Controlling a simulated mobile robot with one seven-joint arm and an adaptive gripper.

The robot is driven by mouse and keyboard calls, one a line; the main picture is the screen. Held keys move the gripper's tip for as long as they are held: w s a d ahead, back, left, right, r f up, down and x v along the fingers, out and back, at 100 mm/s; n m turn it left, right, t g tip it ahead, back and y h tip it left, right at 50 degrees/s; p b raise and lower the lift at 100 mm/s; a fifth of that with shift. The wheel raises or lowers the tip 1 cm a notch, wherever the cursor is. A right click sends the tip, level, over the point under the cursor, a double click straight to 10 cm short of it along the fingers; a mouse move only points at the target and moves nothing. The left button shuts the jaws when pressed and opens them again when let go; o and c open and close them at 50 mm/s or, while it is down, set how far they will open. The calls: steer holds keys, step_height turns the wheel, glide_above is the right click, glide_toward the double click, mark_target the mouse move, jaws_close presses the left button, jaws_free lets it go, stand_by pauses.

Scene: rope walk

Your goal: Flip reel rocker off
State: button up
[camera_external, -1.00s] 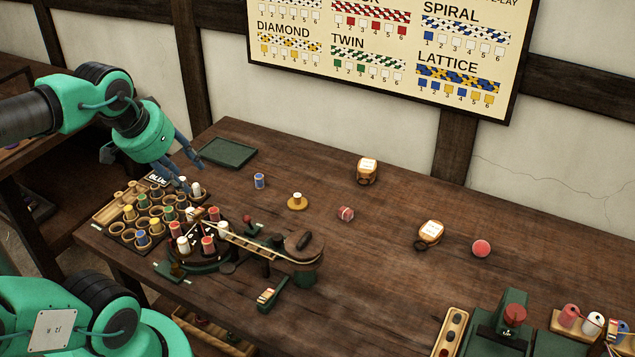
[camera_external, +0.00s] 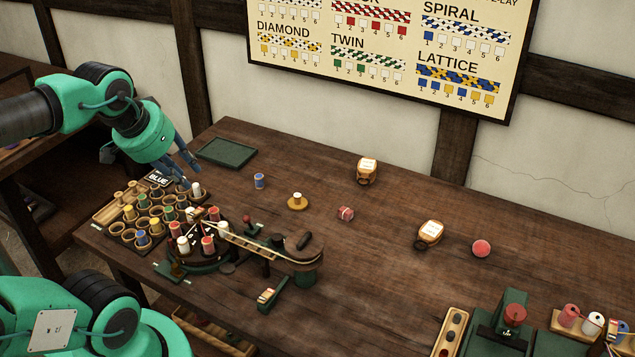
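My gripper (camera_external: 178,166) is above the spool rack at the left of the table. Its blue-grey fingers are spread and I see nothing between them. A rope machine (camera_external: 270,247) with a ring of upright spools and a wooden arm stands to the right of and nearer than the gripper. A small striped part (camera_external: 267,295) on a green bracket (camera_external: 276,290) sits at its front. I cannot tell whether this is the reel rocker, or which way any rocker is tipped.
A spool rack (camera_external: 122,238) lies under my gripper. A dark green tray (camera_external: 227,152) is behind it.

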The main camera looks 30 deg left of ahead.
jaws_close()
steer(key=w+d+f+m+g+p, duration=0.3)
steer(key=d+f+m+g+p, duration=0.1)
steer(key=d+f+m, duration=0.3)
steer(key=w+d+f+m+g+p, duration=0.3)
steer(key=d+f+m, duration=0.5)
steer(key=f+m, duration=0.3)
steer(key=shift+f+g+p, duration=0.5)
steer(key=shift+g+p, duration=0.05)
steer(key=shift+g, duration=0.05)
